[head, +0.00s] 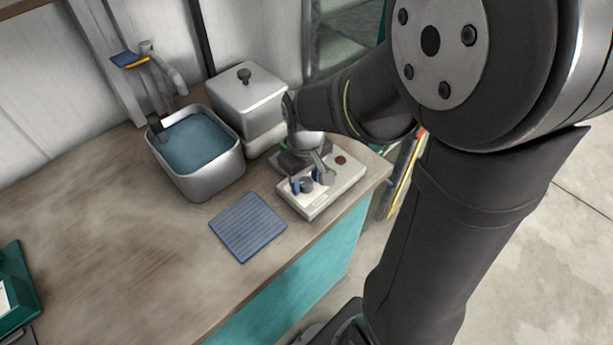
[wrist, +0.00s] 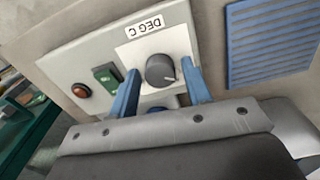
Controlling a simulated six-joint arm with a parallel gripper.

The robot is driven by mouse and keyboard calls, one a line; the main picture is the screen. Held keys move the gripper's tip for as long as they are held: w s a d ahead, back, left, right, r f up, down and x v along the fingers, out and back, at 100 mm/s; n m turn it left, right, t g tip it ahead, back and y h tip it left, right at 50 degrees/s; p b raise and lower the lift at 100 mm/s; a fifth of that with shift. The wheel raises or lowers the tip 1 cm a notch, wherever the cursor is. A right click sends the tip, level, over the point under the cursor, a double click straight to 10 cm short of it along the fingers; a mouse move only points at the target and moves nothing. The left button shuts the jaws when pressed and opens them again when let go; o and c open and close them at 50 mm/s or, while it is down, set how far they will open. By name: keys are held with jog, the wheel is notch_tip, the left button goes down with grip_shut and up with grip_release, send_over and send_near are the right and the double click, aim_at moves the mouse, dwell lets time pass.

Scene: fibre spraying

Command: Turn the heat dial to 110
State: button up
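The heat dial (wrist: 160,70) is a dark grey round knob on a white plate, under a "DEG C" label (wrist: 145,28). A light mark on the dial points to the lower right in the wrist view; no scale numbers can be read. The control box (head: 340,189) is pale and sits near the table's right corner. My gripper (wrist: 159,76) is open, with one blue finger on each side of the dial and a small gap showing at both. In the head view the dial (head: 306,186) shows between the blue fingers, partly hidden.
A green switch (wrist: 107,76) and a red-brown round button (wrist: 81,90) are beside the dial. A blue ribbed mat (head: 248,227) lies left of the box. A metal basin of water (head: 211,178) and a lidded metal container (head: 247,98) stand behind. The table's left is mostly clear.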

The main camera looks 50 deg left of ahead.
jog(key=c, duration=0.7)
jog(key=shift+m, duration=0.4)
jog(key=m, duration=0.7)
jog(key=shift+m, duration=0.3)
jog(key=m, duration=0.3)
jog(key=shift+m, duration=2.2)
